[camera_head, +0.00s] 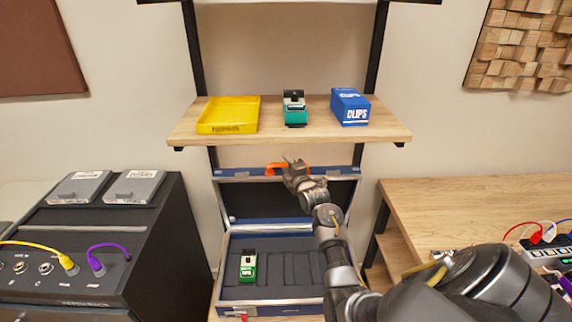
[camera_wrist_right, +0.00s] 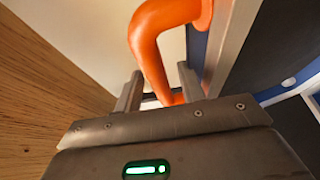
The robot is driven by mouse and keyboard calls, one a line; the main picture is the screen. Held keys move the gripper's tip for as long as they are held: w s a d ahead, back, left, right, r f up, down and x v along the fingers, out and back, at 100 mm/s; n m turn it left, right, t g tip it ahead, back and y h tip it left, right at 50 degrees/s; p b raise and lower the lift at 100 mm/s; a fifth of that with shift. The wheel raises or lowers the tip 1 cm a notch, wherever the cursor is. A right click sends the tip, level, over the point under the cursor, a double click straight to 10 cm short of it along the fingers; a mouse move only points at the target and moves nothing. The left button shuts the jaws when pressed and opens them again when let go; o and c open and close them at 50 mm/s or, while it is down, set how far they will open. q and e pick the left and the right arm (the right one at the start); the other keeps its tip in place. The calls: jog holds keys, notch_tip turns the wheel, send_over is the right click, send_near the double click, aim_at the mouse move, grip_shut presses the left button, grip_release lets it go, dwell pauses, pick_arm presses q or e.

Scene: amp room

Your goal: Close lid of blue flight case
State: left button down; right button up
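The blue flight case (camera_head: 268,308) stands open below the shelf, with a dark foam interior holding one green pedal (camera_head: 248,266). Its lid (camera_head: 240,173) stands raised at the back, and an orange handle (camera_head: 272,168) sits on the lid's top edge. My right gripper (camera_head: 291,163) is at the handle and hides part of it and of the lid. In the right wrist view, the fingers of my right gripper (camera_wrist_right: 160,88) are apart, and the orange handle (camera_wrist_right: 150,45) runs down between them. I cannot tell whether they touch it. My left gripper is not in view.
A wooden shelf (camera_head: 180,132) above the lid holds a yellow tray (camera_head: 228,115), a teal pedal (camera_head: 295,108) and a blue box (camera_head: 350,107). A black amplifier (camera_head: 150,235) stands left of the case. A wooden table (camera_head: 450,205) stands to the right.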

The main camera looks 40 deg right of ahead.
jog(key=shift+w, duration=0.15)
jog(key=shift+c, duration=0.4)
grip_shut()
jog(key=shift+a+f, duration=0.1)
